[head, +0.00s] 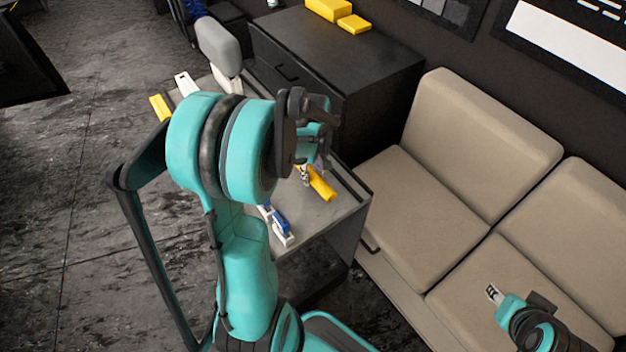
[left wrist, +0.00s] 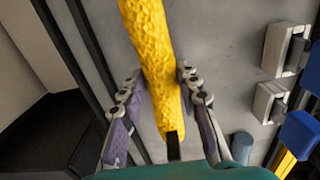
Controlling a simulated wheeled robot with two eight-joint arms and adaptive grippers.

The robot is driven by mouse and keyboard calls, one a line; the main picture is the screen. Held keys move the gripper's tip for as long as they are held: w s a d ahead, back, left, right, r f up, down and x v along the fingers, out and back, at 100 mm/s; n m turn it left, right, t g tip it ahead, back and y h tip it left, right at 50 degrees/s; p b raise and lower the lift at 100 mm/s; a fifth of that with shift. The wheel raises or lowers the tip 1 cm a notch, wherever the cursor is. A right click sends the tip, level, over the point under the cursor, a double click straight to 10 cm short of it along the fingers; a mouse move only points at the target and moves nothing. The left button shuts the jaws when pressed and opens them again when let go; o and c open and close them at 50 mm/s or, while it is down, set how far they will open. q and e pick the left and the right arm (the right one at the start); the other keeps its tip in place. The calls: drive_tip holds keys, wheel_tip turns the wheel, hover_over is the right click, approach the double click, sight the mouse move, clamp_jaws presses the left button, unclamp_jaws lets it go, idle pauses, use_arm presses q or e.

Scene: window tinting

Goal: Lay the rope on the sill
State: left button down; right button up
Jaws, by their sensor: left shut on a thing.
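A yellow, rough-textured length, which I take to be the rope (head: 322,184), lies over the grey top of a cart. It also shows in the left wrist view (left wrist: 148,35), running down between the fingers. My left gripper (head: 304,172) is shut on it near its dark-tipped end. In the left wrist view the left gripper's fingers (left wrist: 160,82) stand one on each side of it. My right gripper (head: 494,294) is small at the lower right, in front of the sofa; its jaws are too small to judge. I cannot make out a sill in either view.
The grey cart (head: 342,205) carries blue-and-white tools (head: 278,222) near its front edge. A dark cabinet (head: 330,50) with yellow blocks (head: 335,10) on top stands behind. A beige sofa (head: 430,200) fills the right. Dark floor (head: 80,130) is open at left.

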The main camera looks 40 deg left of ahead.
use_arm(q)
wheel_tip(320, 180, down, 2)
drive_tip(key=shift+f+b, duration=0.2)
drive_tip(key=shift+b, duration=0.1)
drive_tip(key=shift+w+r, duration=0.1)
drive_tip(key=shift+f, duration=0.2)
drive_tip(key=c, duration=1.1)
unclamp_jaws()
drive_tip(key=shift+r, duration=0.15)
